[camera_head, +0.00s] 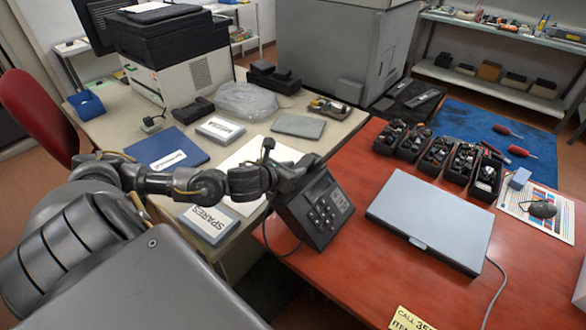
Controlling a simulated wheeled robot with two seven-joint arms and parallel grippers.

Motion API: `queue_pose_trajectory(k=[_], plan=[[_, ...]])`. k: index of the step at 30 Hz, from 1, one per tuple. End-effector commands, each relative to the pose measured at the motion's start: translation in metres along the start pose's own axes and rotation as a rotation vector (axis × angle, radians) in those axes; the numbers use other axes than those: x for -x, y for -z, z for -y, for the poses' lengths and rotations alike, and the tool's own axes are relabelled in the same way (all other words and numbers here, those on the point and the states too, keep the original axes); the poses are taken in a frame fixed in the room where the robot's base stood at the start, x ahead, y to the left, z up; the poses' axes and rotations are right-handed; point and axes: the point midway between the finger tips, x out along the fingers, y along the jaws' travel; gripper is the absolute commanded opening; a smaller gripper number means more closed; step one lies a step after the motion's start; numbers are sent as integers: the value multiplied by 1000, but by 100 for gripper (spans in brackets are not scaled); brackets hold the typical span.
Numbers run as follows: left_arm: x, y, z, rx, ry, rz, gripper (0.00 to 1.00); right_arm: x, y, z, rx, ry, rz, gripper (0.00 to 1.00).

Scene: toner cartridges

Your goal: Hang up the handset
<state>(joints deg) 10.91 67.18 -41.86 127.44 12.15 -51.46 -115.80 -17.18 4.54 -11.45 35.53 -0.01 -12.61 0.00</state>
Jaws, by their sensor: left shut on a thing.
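A dark grey desk telephone (322,218) with a keypad and a small display stands tilted at the left edge of the red-brown table (370,275). My left arm reaches in from the left, and its gripper (297,175) is at the phone's upper left edge. The gripper is shut on a dark thing that appears to be the handset; it is mostly hidden by the fingers and blends with the phone. I cannot tell whether it touches the cradle. A thin dark cord hangs at the phone's lower left. My right gripper is out of view.
A pale desk (350,122) at left holds a printer (178,55), binders and papers. A yellow note (408,320) lies at the front.

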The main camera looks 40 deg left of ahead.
Motion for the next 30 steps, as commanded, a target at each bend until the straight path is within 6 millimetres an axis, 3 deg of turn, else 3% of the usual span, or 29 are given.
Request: queue_pose_trajectory(k=[7,8,13,25,30], plan=[[-2,3,0,0,0,1,0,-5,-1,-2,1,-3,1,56],[-2,3,0,0,-1,0,32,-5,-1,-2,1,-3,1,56],[-1,2,0,0,-1,0,52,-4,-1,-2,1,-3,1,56],[3,0,0,-1,0,-1,52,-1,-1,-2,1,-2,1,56],[33,5,0,-5,1,-4,52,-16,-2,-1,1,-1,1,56]])
